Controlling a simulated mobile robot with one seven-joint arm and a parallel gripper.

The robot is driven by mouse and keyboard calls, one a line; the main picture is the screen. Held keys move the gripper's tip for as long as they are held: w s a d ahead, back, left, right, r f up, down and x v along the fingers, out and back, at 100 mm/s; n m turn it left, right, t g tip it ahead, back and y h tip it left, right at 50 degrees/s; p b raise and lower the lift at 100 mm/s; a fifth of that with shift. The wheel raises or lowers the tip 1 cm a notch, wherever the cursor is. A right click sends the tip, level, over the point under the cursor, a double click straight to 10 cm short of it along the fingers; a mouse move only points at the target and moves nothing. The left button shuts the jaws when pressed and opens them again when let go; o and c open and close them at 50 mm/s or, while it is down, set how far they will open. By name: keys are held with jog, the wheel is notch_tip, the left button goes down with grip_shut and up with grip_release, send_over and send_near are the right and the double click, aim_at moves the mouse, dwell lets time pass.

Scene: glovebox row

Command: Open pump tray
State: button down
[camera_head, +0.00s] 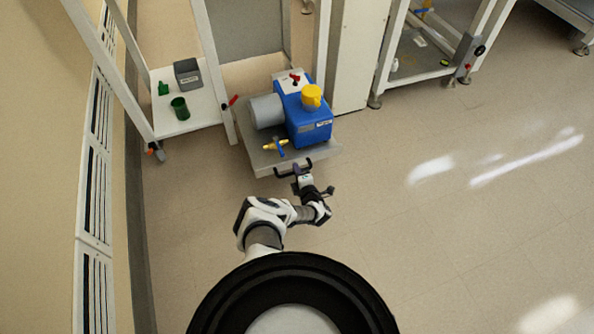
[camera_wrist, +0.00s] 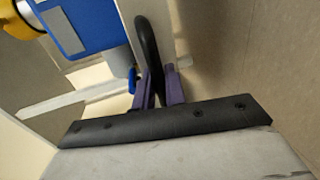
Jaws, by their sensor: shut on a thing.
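The pump tray (camera_head: 322,153) is a flat grey plate that sticks out onto the floor side in front of the white frame. A blue pump (camera_head: 308,128) with a grey motor and a yellow cap stands on it. A black bar handle (camera_head: 281,174) runs along the tray's front edge; in the wrist view the handle (camera_wrist: 146,42) rises as a dark loop. My gripper (camera_head: 298,178) is at the handle, and its purple fingers (camera_wrist: 161,87) are closed around the bar. The far part of the handle's grip is hidden by the fingers.
A shelf (camera_head: 200,117) with a grey box and green items stands left of the tray. A white cabinet side (camera_head: 360,55) is behind it on the right. Another frame (camera_head: 445,72) stands further right. The floor in front and to the right is clear.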

jog(key=c, duration=1.5)
grip_release()
jog(key=shift+s, duration=0.1)
jog(key=p+v, duration=0.6)
jog(key=v, duration=0.7)
jog(key=shift+s+d, duration=0.15)
jog(key=shift+s, duration=0.2)
